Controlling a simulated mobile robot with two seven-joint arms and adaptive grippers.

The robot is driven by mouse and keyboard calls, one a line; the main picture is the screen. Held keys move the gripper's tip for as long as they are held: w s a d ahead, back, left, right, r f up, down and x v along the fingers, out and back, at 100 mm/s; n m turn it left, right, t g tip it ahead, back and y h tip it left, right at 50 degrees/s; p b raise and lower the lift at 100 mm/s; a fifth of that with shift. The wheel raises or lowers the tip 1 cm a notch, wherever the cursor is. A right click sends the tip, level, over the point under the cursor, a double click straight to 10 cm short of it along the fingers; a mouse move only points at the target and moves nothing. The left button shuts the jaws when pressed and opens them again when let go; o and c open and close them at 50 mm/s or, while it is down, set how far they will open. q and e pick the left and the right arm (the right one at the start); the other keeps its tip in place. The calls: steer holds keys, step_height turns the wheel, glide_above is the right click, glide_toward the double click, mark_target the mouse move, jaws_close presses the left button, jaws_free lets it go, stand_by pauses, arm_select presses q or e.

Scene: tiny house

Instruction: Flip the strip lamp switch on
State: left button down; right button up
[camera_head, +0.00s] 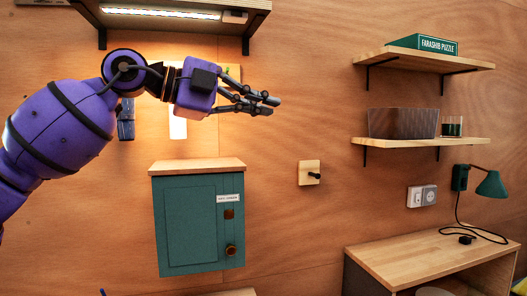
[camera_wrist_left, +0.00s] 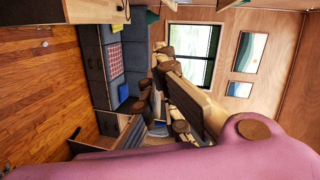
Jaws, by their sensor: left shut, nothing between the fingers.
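The strip lamp (camera_head: 160,13) is fixed under the upper left shelf and looks lit, with a bright band along it. My right gripper is not in view.
A green cabinet (camera_head: 190,222) hangs below my left arm. A wooden plate with a dark peg (camera_head: 308,172) is on the wall. Shelves at right hold a green puzzle box (camera_head: 423,44), a dark bin (camera_head: 402,123) and a glass (camera_head: 452,126). A green lamp (camera_head: 490,184) hangs over a desk (camera_head: 420,252).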

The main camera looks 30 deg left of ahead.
arm_select(q)
step_height(320, 180, down, 9)
steer(key=w+h, duration=0.1)
steer(key=w, duration=0.1)
steer(key=shift+w+a+f+n+h+p, duration=0.2)
steer(key=shift+a+n+h+p, duration=0.1)
steer(key=shift+h, duration=0.1)
